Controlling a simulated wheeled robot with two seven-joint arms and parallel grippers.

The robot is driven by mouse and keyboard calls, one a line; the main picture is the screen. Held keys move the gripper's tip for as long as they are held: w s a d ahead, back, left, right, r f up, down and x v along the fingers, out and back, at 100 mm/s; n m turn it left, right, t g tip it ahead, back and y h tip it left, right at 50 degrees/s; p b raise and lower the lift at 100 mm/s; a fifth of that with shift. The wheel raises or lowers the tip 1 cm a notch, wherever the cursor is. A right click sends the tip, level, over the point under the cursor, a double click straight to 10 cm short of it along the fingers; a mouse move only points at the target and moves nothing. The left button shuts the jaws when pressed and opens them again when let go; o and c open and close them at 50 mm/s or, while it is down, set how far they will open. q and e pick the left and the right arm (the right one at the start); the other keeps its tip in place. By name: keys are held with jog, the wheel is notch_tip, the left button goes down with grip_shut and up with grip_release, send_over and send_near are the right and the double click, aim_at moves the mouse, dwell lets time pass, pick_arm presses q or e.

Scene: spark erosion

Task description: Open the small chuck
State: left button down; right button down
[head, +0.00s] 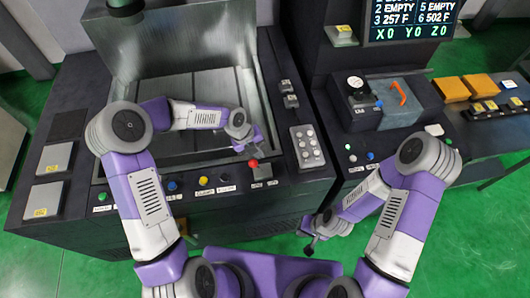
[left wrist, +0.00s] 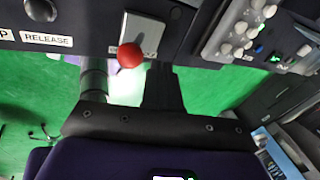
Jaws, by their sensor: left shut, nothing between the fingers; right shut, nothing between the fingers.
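I cannot tell for sure which part is the small chuck; no readable label names it. A red ball knob (head: 252,163) stands on a small grey plate at the front right of the left machine's panel. It also shows in the left wrist view (left wrist: 131,55), right of a label reading RELEASE (left wrist: 47,39). My left gripper (head: 250,143) is shut and empty, just above and behind the red knob; contact cannot be made out. My right gripper (head: 309,240) is shut and empty, low in front of the machines, away from the controls.
Blue, yellow and dark buttons (head: 203,180) line the left machine's front edge. A grey keypad (head: 307,146) is to their right. The right bench has a dark block with a white dial (head: 355,82), an orange bent handle (head: 399,93) and yellow blocks (head: 451,89). Green floor is free in front.

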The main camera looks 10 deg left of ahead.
pick_arm(q)
jog(key=d+v, duration=0.1)
jog(key=v, duration=0.9)
jog(key=shift+w+r, duration=0.3)
jog(key=shift+r, duration=0.25)
